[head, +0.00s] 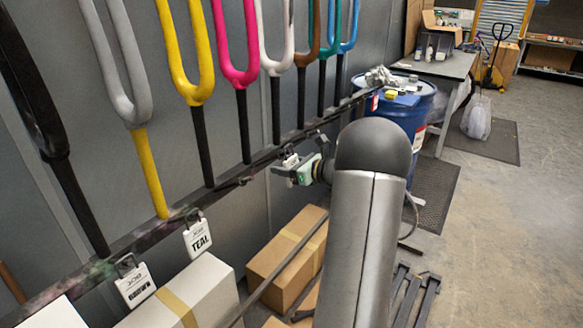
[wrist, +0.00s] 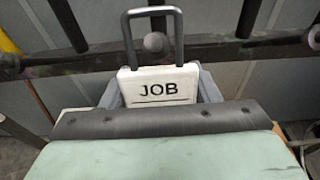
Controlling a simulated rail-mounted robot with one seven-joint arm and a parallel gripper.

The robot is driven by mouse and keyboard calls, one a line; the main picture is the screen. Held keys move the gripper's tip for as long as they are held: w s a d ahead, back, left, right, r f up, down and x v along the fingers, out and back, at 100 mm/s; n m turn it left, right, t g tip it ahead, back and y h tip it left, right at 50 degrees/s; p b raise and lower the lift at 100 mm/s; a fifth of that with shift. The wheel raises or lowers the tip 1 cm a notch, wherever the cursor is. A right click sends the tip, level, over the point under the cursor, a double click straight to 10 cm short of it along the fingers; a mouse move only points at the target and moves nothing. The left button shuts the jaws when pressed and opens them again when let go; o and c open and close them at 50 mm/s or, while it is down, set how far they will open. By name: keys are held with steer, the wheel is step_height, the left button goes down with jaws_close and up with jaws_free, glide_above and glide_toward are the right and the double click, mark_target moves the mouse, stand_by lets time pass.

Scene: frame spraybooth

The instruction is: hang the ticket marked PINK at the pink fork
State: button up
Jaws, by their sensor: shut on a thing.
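My gripper (head: 304,170) is just below the rail, right of the pink fork (head: 238,50) and near the lower ends of the white and brown forks. It is shut on a white ticket (wrist: 155,84) with a dark wire loop. The ticket reads JOB; any colour word below is hidden by the gripper. In the wrist view a round peg end (wrist: 153,42) shows inside the loop; I cannot tell whether the loop is around it or in front of it. The held ticket also shows small in the head view (head: 290,160).
Tickets marked TEAL (head: 198,240) and BROWN (head: 136,286) hang from the rail (head: 140,235) at lower left. Several coloured forks stand along the rail. Cardboard boxes (head: 287,258) stand below it. A blue drum (head: 408,112) stands beyond my arm. Open floor lies right.

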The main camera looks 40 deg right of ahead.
steer(key=shift+w+a+f+b, duration=0.2)
steer(key=shift+w+f+b, duration=0.35)
steer(key=shift+w+f, duration=0.15)
steer(key=shift+w+a+f+b, duration=0.2)
steer(key=shift+w+f+b, duration=0.3)
steer(key=shift+w+f, duration=0.15)
steer(key=o, duration=1)
steer(key=shift+o, duration=0.2)
